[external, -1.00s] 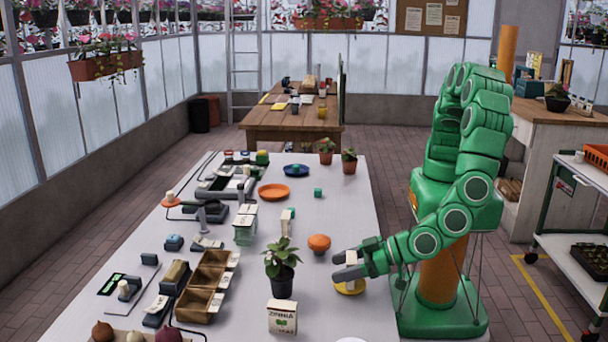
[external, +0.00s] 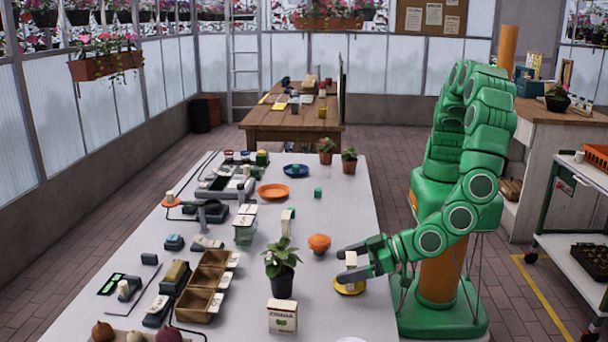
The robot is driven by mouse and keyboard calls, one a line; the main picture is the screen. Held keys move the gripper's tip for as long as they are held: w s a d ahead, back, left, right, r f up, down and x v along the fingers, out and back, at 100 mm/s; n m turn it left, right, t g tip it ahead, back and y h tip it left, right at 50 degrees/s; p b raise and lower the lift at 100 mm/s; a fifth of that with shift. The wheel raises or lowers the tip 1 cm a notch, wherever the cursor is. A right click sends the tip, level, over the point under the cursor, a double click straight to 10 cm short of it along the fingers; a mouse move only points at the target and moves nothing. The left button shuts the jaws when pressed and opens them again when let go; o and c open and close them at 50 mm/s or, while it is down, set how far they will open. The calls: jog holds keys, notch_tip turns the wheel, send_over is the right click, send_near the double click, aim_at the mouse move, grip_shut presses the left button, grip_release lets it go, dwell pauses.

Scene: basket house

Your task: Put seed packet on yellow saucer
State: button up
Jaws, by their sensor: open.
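A yellow saucer (external: 349,290) lies on the white table near its right edge, partly hidden by my gripper. A small pale item (external: 351,259), perhaps a seed packet, shows between my fingers and appears to stand on the saucer; its base is hidden. My gripper (external: 343,262) is open, with its fingers around or beside this item; I cannot tell if they touch it.
A potted plant (external: 281,272) and an orange rounded object (external: 319,243) stand left of my gripper. An orange saucer (external: 273,191) and a blue dish (external: 296,171) lie farther back. Wooden bins (external: 208,283) are at the left. Clear tabletop lies behind the orange rounded object.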

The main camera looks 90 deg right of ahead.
jog(key=v, duration=1)
jog(key=shift+s+r, duration=0.2)
jog(key=shift+s, duration=0.15)
jog(key=w+r+g+y, duration=0.35)
jog(key=w+r, duration=0.55)
jog(key=w, duration=0.4)
jog(key=w+d+r+n+g+y, duration=0.1)
jog(key=w+d+r+g, duration=0.1)
jog(key=d+r, duration=0.35)
jog(key=w+d+r+n+g+y, duration=0.1)
jog(key=d+r+g+y, duration=0.1)
jog(key=d, duration=0.6)
jog(key=s+d+r+g+h, duration=0.15)
jog(key=s+d, duration=0.25)
jog(key=d, duration=0.7)
jog(key=s+d+r+g+h, duration=0.15)
jog(key=s+d, duration=0.25)
jog(key=d, duration=0.7)
jog(key=s+d+m+g+h, duration=0.2)
jog(key=s+d+g, duration=0.3)
jog(key=s+d, duration=1.3)
jog(key=d+h, duration=0.1)
jog(key=d, duration=0.2)
jog(key=shift+s+d+f, duration=0.25)
jog(key=shift+d+f, duration=0.05)
jog(key=shift+d, duration=0.05)
